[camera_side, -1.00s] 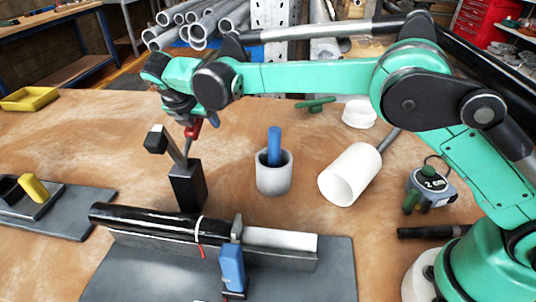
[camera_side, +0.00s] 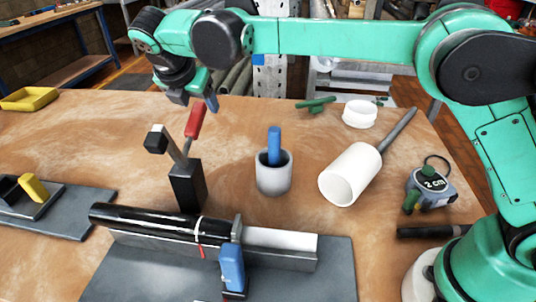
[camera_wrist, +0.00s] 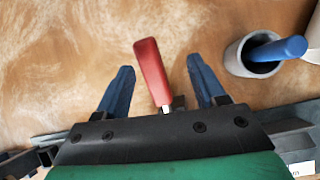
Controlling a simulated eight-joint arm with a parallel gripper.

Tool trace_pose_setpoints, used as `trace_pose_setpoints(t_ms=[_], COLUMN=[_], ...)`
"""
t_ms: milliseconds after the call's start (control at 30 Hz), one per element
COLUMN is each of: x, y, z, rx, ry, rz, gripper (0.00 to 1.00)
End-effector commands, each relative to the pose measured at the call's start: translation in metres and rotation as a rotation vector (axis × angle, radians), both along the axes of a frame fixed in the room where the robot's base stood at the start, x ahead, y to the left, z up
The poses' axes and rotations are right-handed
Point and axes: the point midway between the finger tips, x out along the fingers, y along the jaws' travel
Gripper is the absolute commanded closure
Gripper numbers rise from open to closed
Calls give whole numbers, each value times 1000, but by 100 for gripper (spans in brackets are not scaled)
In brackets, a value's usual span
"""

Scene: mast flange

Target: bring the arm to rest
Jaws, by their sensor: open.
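My gripper (camera_side: 196,100) is open and empty in the side view, just above a red-handled lever (camera_side: 195,120) on a black block stand (camera_side: 188,187). In the wrist view my two blue fingers (camera_wrist: 160,66) are spread, and the red handle (camera_wrist: 151,70) shows between them, apart from both. In the side view a black tube (camera_side: 150,220) and a white tube (camera_side: 280,239) lie end to end in a holder on a grey plate (camera_side: 320,280). A blue-handled clamp (camera_side: 232,268) stands at the holder's front.
A grey cup (camera_side: 273,178) holds a blue-handled tool (camera_side: 274,146). A yellow-handled clamp (camera_side: 34,188) stands at left. Space above the bench is open.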

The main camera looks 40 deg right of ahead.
Motion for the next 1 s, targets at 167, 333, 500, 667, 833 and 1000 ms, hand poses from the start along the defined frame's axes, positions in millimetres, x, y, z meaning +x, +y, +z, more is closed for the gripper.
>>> trace_pose_setpoints(t_ms=[167,333,500,667,833,1000], x=[-24,-64,-111,-154,-185,-197], y=[-42,-83,-115,-135,-146,-149], z=[22,32,28,10,-12,-23], rx=[233,507,782,1033,1235,1328], ry=[-117,-245,-360,-453,-511,-533], rz=[-304,-677,-1067,-1432,-1728,-1865], gripper=[37,37,37,37,37,37])
